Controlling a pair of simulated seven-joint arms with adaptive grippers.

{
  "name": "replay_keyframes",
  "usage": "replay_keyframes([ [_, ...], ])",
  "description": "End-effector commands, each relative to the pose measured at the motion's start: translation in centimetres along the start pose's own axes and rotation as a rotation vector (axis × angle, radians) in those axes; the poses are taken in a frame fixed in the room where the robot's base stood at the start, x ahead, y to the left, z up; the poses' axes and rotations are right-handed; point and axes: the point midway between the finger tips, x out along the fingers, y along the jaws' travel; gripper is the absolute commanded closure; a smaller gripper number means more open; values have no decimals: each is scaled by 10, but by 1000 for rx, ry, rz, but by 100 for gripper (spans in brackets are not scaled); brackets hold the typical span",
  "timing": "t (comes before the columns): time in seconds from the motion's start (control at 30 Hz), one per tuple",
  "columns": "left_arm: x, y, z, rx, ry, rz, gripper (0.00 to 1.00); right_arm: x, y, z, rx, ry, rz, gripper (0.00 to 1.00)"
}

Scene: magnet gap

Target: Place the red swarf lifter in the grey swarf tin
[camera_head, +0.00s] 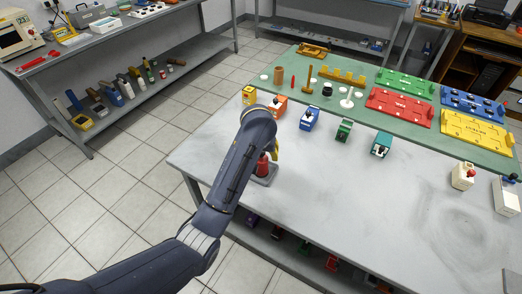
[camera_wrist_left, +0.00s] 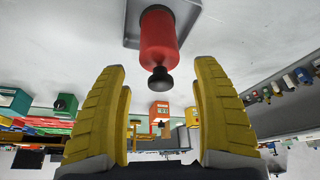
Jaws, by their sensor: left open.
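The red swarf lifter (camera_head: 262,165) is a red cylinder with a black knob, upright near the left edge of the grey table. In the left wrist view the lifter (camera_wrist_left: 159,42) appears with its knob toward the camera. It stands over a low grey square piece, seemingly the grey swarf tin (camera_head: 266,180), which also shows in the wrist view (camera_wrist_left: 132,24). The arm partly hides both in the head view. My left gripper (camera_wrist_left: 160,68) has its yellow fingers spread wide, with the lifter centred between and beyond the fingertips, clear of both. My right gripper is not in view.
Several coloured blocks with knobs, including a blue one (camera_head: 309,119) and a green one (camera_head: 344,130), stand along the green mat (camera_head: 300,92). White pieces (camera_head: 463,176) stand at the right. The middle of the table is clear. A tool bench (camera_head: 110,44) is at left.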

Motion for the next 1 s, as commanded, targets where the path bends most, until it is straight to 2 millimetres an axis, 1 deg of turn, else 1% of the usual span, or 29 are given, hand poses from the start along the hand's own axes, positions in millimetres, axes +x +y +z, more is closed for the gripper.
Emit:
replay_keyframes([
  [0.1,-14,2,0,-1,1,3,34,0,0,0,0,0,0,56],
  [0.33,-29,0,0,-1,1,1,34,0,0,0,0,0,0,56],
  [0.5,-32,-1,0,-1,-1,-1,34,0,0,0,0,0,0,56],
  [1.0,-32,-1,0,-1,0,-1,34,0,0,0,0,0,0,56],
])
